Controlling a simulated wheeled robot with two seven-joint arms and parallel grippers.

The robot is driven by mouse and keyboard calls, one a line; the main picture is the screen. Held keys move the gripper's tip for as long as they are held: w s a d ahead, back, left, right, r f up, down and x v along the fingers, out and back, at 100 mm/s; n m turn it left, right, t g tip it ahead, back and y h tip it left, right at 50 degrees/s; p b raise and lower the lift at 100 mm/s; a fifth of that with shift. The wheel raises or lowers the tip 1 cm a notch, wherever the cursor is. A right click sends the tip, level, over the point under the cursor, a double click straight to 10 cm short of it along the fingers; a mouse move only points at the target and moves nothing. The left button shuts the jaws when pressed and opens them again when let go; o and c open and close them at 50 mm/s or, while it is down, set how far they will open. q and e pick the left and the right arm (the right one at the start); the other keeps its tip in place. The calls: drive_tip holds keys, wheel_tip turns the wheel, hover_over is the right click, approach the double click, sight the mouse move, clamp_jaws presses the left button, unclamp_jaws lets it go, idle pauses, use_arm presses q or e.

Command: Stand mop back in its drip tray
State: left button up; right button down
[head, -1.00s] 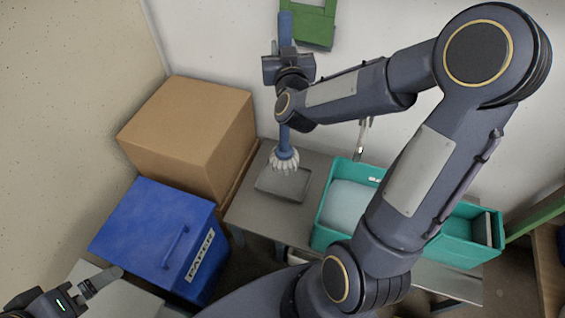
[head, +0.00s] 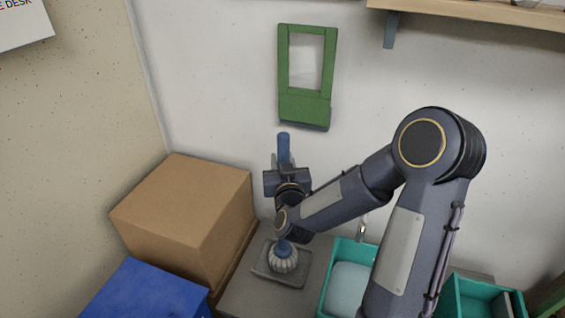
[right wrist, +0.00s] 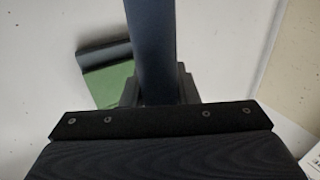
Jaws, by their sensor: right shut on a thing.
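The mop has a blue handle (head: 284,147) and a pale ribbed head (head: 283,261). It is upright, with its head over the grey drip tray (head: 300,281) on the grey table. From this angle I cannot tell whether the head touches the tray floor. My right gripper (head: 286,180) is shut on the mop handle; my wrist and forearm hide the middle of the handle. In the right wrist view the handle (right wrist: 152,50) runs up from between the jaws. My left gripper is out of view.
A cardboard box (head: 185,215) stands left of the tray, with a blue bin (head: 145,292) in front of it. Teal tubs (head: 338,262) stand to the right, partly behind my arm. A green frame (head: 304,110) hangs on the wall behind; a wooden shelf (head: 480,18) is at upper right.

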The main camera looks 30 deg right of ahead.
drive_tip(key=shift+f, duration=0.1)
drive_tip(key=c, duration=1.1)
unclamp_jaws()
